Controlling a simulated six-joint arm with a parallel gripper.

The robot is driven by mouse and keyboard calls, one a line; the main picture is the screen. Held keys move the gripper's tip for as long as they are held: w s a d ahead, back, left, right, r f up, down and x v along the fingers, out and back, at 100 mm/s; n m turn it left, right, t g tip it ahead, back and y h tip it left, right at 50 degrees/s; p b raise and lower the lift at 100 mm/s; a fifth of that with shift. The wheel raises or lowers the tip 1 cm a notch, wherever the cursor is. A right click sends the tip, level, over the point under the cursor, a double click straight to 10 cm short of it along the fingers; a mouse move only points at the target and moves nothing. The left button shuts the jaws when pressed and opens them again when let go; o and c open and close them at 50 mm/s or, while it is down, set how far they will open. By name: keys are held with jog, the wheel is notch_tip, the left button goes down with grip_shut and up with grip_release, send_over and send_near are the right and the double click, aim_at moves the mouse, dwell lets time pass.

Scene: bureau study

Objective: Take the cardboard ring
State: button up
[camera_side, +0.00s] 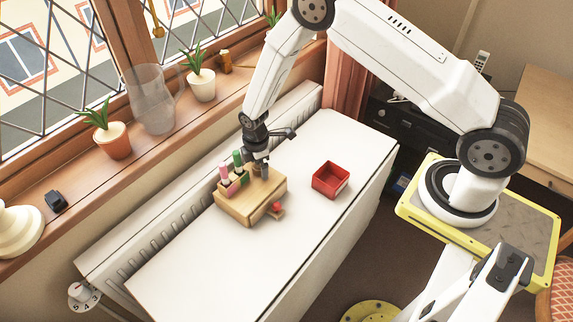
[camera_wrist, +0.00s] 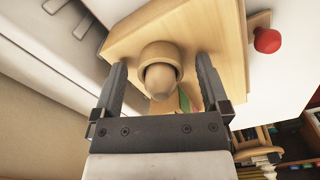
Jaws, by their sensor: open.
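The wooden block (camera_side: 232,211) stands on the white table, and it also fills the upper part of the wrist view (camera_wrist: 215,25). In the wrist view, a tan ring (camera_wrist: 160,49), which looks like the cardboard ring, sits around a round-tipped peg (camera_wrist: 161,82) on the block. My gripper (camera_wrist: 160,60) is open, with one finger on each side of the ring and peg. I cannot tell whether the fingers touch it. In the side view my gripper (camera_side: 259,170) points down at the block's right part; the ring is not clearly visible there.
A pink-capped marker (camera_side: 224,171) and a green one (camera_side: 238,161) stand in the block, left of my gripper. A red knob (camera_side: 277,207) sticks out at its front. A red open box (camera_side: 330,180) is to the right. The table's front (camera_side: 215,270) is clear.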

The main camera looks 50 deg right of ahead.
dwell(0.5)
jog(key=c, duration=1.2)
jog(key=shift+c, duration=0.2)
jog(key=shift+r, duration=0.15)
jog(key=shift+r, duration=4.8)
